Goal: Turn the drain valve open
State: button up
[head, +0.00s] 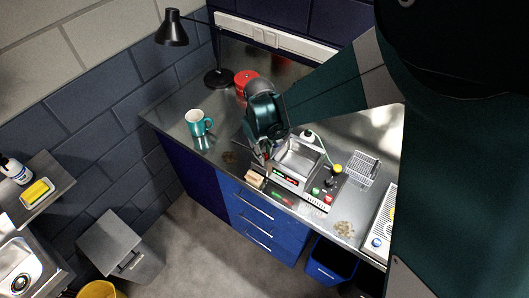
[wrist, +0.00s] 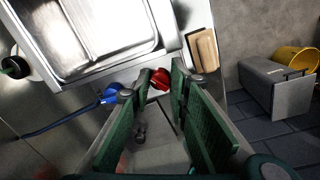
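A steel tank unit (head: 298,160) stands on the bench, and its basin fills the upper left of the wrist view (wrist: 85,35). A red handle (wrist: 157,79), which looks like the drain valve's lever, sits low at the unit's side. A blue fitting (wrist: 110,95) with a blue hose is left of it. My gripper (wrist: 160,82) is open, its green-padded fingers on either side of the red handle; I cannot tell whether either touches it. In the head view my gripper is at the unit's left side, and my arm hides the handle.
A wooden-looking block (wrist: 203,50) lies on the bench by the unit's front. A wire rack (head: 362,167) is to the right. Bench surface between mug and unit is mostly clear.

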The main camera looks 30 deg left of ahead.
jog(key=c, duration=0.3)
jog(key=shift+c, duration=0.2)
jog(key=shift+f+m+b, duration=0.1)
jog(key=shift+m+b, duration=0.3)
jog(key=shift+m, duration=0.1)
jog(key=shift+m+b, duration=0.85)
jog(key=shift+m, duration=0.35)
jog(key=shift+m+b, duration=0.65)
jog(key=shift+m, duration=0.75)
jog(key=o, duration=0.9)
